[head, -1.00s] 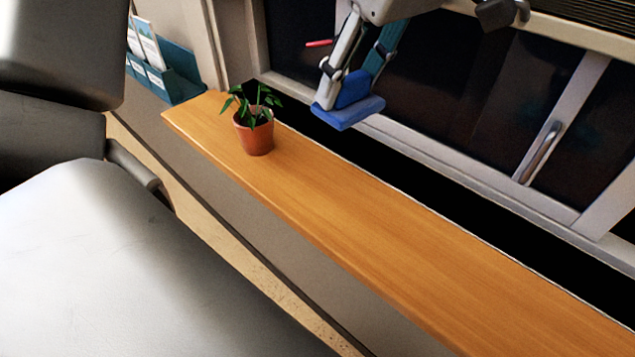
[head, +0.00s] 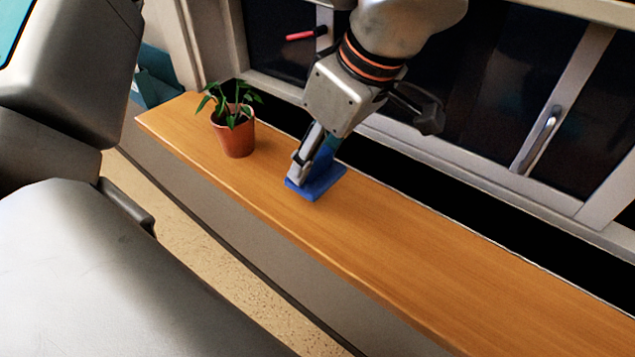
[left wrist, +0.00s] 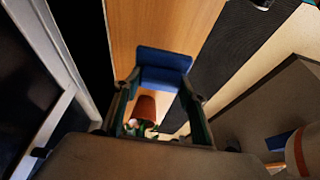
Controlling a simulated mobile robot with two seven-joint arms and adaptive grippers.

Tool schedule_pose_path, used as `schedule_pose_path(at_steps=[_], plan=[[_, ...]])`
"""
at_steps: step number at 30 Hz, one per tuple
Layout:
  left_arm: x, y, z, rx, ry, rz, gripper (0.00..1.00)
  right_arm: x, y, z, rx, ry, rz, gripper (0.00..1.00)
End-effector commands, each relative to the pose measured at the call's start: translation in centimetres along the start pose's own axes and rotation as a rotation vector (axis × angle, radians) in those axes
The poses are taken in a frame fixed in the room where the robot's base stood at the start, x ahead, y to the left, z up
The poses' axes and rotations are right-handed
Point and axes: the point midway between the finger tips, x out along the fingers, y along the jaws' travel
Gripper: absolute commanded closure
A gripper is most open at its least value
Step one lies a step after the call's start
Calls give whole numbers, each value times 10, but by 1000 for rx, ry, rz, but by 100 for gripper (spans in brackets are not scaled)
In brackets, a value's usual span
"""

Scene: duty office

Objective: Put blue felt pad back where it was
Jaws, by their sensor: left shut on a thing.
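The blue felt pad (head: 325,183) is in my left gripper (head: 308,168), low over the wooden sill (head: 420,250). In the head view I cannot tell whether the pad touches the sill or hangs just above it. The pad also shows in the left wrist view (left wrist: 163,62), between the fingertips of my left gripper (left wrist: 160,88), with the sill (left wrist: 150,20) behind it. The gripper is shut on the pad, and its fingers hide part of it in the head view. My right gripper is not in view.
A potted plant (head: 236,138) stands on the sill just left of the pad; it also shows in the left wrist view (left wrist: 146,108). A window with a handle (head: 541,138) runs behind the sill. A teal holder (head: 158,82) is at the far left. The sill's right part is clear.

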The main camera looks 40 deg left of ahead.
Motion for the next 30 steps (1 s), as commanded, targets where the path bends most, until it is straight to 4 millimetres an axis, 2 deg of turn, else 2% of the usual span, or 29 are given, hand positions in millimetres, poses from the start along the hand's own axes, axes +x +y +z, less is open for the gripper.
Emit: schedule_pose_path(at_steps=[1,8,15,26,27,29,30], plan=[[7,0,3,2,0,-1,76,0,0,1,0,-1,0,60],[19,0,8,1,0,1,76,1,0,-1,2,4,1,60],[47,0,20,1,0,-2,76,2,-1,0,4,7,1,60],[51,1,21,0,0,1,76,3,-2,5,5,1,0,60],[51,1,21,0,0,1,56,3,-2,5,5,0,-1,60],[51,1,21,0,0,2,42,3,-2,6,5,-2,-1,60],[51,1,21,0,0,2,42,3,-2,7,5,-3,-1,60]])
